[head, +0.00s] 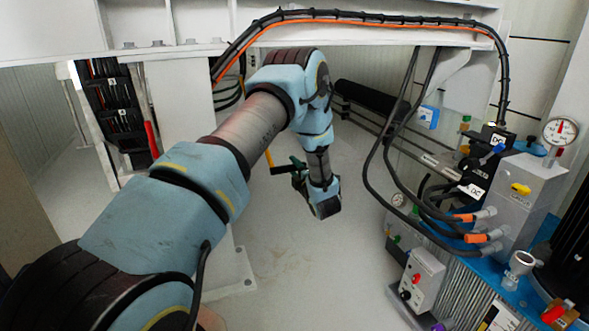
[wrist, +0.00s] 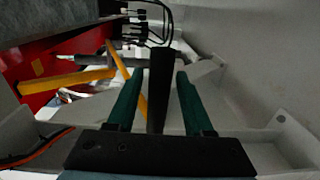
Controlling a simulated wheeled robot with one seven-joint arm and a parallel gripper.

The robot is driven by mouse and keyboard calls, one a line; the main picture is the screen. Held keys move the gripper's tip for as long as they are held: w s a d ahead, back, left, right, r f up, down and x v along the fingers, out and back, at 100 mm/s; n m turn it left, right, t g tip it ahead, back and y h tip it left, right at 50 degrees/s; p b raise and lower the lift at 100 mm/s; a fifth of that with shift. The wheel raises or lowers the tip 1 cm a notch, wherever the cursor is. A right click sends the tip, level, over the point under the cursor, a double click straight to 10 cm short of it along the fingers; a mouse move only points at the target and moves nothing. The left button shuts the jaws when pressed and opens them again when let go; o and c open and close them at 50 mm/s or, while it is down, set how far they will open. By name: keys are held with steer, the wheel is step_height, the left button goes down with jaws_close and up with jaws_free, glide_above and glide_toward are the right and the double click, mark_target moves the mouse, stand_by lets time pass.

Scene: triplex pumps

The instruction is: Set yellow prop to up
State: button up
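Yellow bars show in the wrist view beyond my fingers: one diagonal bar (wrist: 128,80), partly hidden by the left finger, and one nearly level bar (wrist: 67,81) against a red surface. I cannot tell which is the yellow prop or whether they are one part. In the head view a short yellow piece (head: 269,158) shows beside my arm, mostly hidden. My gripper (head: 296,172) has green fingers and hangs at the arm's end, partly hidden. In the wrist view my gripper (wrist: 158,98) is open, its fingers apart. A dark bar lies between them in the picture, with gaps on both sides.
A white beam (head: 390,36) with black and orange cables crosses above my arm. A grey box with a yellow lever (head: 520,188), hoses and a gauge (head: 560,131) stand at the right. A black rack (head: 121,120) is at left. The floor (head: 310,255) below the gripper is clear.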

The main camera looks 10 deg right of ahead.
jaws_close()
stand_by(1.1)
